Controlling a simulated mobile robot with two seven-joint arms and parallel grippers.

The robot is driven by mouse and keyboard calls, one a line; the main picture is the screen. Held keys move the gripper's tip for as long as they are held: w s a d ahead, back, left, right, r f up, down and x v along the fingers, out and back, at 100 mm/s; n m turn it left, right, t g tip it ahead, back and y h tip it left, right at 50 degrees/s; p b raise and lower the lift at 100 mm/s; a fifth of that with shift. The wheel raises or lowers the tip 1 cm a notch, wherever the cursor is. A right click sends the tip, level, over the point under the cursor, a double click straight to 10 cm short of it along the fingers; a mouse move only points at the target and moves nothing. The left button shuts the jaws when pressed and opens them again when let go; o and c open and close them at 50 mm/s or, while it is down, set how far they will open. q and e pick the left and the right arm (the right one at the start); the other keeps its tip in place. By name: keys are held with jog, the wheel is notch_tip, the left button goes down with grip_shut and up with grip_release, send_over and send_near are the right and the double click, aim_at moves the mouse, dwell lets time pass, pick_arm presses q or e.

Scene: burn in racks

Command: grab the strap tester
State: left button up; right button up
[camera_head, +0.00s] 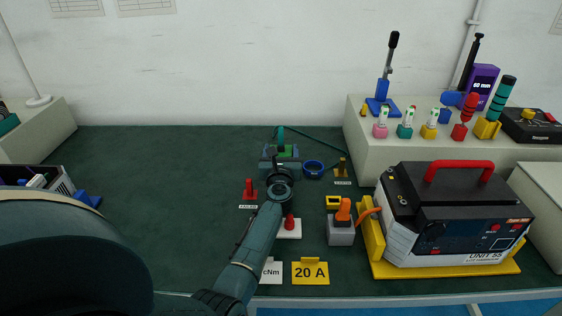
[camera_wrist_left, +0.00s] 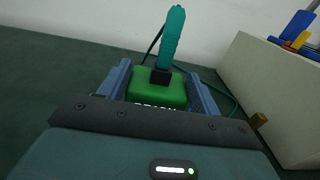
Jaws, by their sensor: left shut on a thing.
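The strap tester, a green block with a teal upright handle and a dark teal cord, shows at the back middle of the green mat in the head view (camera_head: 287,151). It fills the middle of the left wrist view (camera_wrist_left: 158,88), with lettering on its near face partly hidden. My left gripper (camera_head: 281,163) reaches over the mat from the front; in the left wrist view its two blue-grey fingers (camera_wrist_left: 158,95) are shut on the block's sides. I cannot tell whether the block touches the mat. My right gripper is not in view.
A blue ring (camera_head: 313,168) and a brass post (camera_head: 342,167) stand right of the tester. A red peg (camera_head: 249,189) stands left. The large black-and-white unit (camera_head: 458,213) sits on a yellow base. A pale shelf (camera_head: 462,159) bounds the back right.

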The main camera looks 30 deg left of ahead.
pick_arm(q)
jog(key=shift+r, duration=0.1)
jog(key=shift+c, duration=1)
